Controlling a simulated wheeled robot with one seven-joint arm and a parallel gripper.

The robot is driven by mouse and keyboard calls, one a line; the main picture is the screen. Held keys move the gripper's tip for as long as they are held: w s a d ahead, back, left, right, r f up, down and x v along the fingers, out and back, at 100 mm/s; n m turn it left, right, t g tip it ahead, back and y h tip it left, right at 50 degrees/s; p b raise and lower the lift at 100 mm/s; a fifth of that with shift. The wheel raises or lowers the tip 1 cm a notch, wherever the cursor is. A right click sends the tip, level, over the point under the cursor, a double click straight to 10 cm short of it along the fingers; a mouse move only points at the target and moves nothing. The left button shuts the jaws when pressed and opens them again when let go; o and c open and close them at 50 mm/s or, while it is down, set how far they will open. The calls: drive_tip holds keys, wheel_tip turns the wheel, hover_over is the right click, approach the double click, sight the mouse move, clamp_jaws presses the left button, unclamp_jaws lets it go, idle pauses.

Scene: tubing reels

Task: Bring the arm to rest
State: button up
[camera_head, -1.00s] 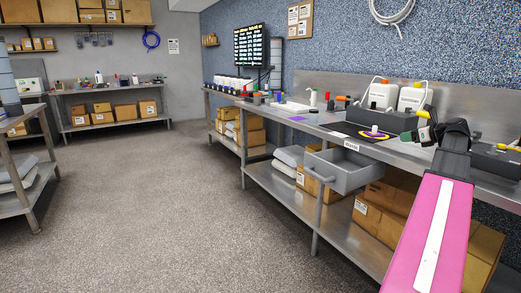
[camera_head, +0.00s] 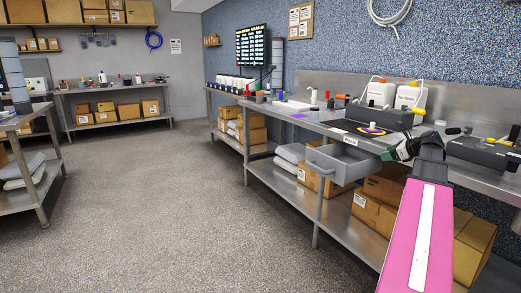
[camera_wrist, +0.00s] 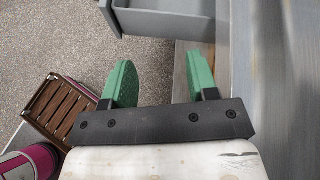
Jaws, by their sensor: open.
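My pink arm reaches up from the bottom right of the head view. My gripper (camera_head: 393,154) is at its end, in front of the bench's front edge and close to the open grey drawer. In the wrist view my gripper (camera_wrist: 161,78) shows two green fingers spread wide apart, with nothing between them. Bare floor and part of the drawer show beyond the fingers.
The grey drawer (camera_head: 341,164) sticks out under the steel bench (camera_head: 300,121), just left of my gripper. Cartons (camera_head: 375,212) fill the shelf below. A brown slatted crate (camera_wrist: 64,110) shows in the wrist view. Floor (camera_head: 160,210) on the left is clear.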

drive_tip(key=s+a+f+n+g+h, duration=0.1)
drive_tip(key=s+a+f+n+g, duration=0.15)
drive_tip(key=a+f+n, duration=0.6)
drive_tip(key=s+a+f+n+g+h, duration=0.1)
drive_tip(key=s+a+f+n+g, duration=0.2)
drive_tip(key=a+f, duration=1)
drive_tip(key=s+a+f+n+g+h, duration=0.4)
drive_tip(key=s+a+f+n, duration=0.8)
drive_tip(key=f+n, duration=0.3)
drive_tip(key=shift+s+a, duration=0.25)
drive_tip(key=shift+a, duration=0.3)
idle(3.8)
